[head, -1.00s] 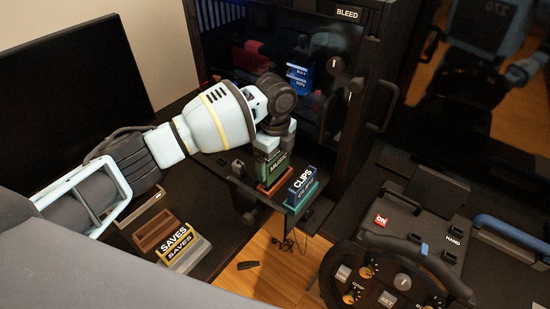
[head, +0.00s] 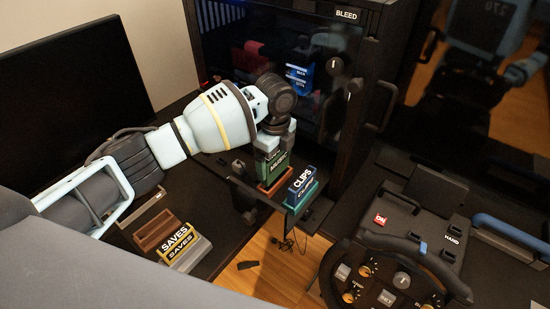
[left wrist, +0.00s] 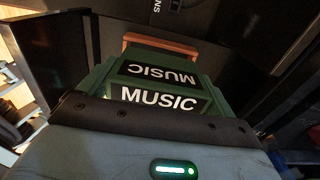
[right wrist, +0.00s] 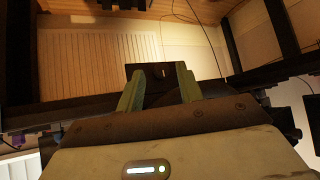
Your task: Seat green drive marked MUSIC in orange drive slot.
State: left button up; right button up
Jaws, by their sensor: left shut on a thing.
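The green drive marked MUSIC (head: 276,166) stands upright at the orange drive slot (head: 270,188) on a small dark shelf. My left gripper (head: 272,146) is shut on its upper part from above. In the left wrist view the MUSIC label (left wrist: 158,98) faces the camera, and the orange slot (left wrist: 160,42) shows just beyond the drive's far end. The drive's lower end meets the slot in the picture; how deep it sits I cannot tell. My right gripper (right wrist: 158,90) is open with nothing between its fingers; it is outside the head view.
A blue CLIPS drive (head: 301,182) stands in a teal slot right beside the orange one. A yellow-marked SAVES drive (head: 175,240) and a brown holder (head: 155,230) lie on the left desk. A glass-fronted cabinet (head: 285,60) stands close behind; a racing wheel (head: 395,270) is at right.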

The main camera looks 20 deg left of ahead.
aim_at(275, 168)
jog(key=shift+w+r, duration=0.2)
dwell(0.5)
pick_arm(q)
jog(key=shift+f+b, duration=0.3)
jog(key=shift+f, duration=1.65)
pick_arm(e)
jog(key=shift+s+f, duration=0.65)
jog(key=shift+f, duration=0.1)
pick_arm(q)
jog(key=o, duration=0.8)
jog(key=shift+o, duration=0.2)
jog(key=shift+r, duration=0.1)
notch_tip(275, 168, up, 6)
jog(key=shift+r, duration=0.85)
pick_arm(e)
jog(key=shift+w+r, duration=0.25)
jog(key=shift+r, duration=0.05)
